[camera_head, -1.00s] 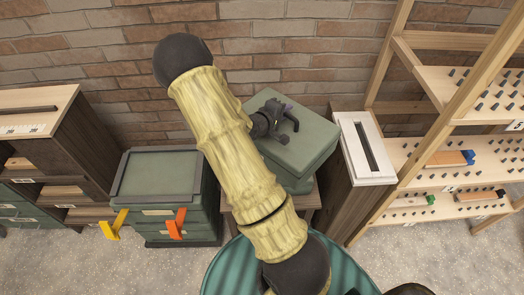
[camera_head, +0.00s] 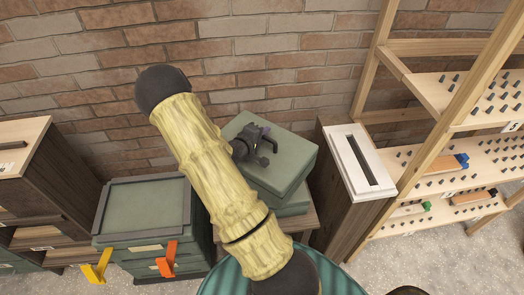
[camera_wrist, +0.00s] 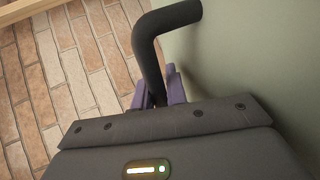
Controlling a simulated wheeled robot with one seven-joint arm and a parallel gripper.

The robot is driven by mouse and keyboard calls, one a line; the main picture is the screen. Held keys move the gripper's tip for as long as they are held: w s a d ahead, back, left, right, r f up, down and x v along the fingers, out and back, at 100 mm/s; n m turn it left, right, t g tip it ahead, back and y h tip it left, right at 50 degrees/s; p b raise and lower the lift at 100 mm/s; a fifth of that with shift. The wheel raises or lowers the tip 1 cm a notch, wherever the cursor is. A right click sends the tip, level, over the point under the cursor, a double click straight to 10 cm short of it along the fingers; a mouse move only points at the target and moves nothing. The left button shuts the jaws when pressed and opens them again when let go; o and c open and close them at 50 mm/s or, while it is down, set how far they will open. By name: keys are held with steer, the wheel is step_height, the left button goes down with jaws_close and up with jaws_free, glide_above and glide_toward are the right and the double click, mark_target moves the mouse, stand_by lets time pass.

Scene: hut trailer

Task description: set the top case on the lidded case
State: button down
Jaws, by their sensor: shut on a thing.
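The top case (camera_head: 268,172) is a grey-green box with a flat face, in the middle of the head view. It sits over another green case (camera_head: 296,206) on a wooden stand; I cannot tell whether a gap separates them. My gripper (camera_head: 262,140) is shut on the top case's dark handle. In the wrist view its purple fingers (camera_wrist: 162,92) close around the bent black handle bar (camera_wrist: 150,55), beside the pale green case face (camera_wrist: 255,50). The lidded case (camera_head: 147,208) stands to the left, with a dark-rimmed lid and orange and yellow latches. My arm hides part of the stand.
A dark wooden cabinet with a white slotted top (camera_head: 360,162) stands close to the right. A pegged wooden shelf (camera_head: 430,165) is beyond it. A wooden cabinet (camera_head: 45,185) stands left of the lidded case. A brick wall (camera_head: 290,60) closes the back.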

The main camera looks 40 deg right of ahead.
mark_target(244, 162)
steer(key=shift+d+f, duration=0.1)
steer(key=shift+f, duration=2)
steer(key=shift+f+p, duration=0.5)
steer(key=shift+f, duration=1.6)
steer(key=shift+f, duration=0.15)
steer(key=c, duration=1.4)
jaws_free()
steer(key=b+v, duration=0.1)
steer(key=v, duration=1.1)
steer(key=shift+s+b, duration=0.1)
steer(key=shift+b, duration=0.3)
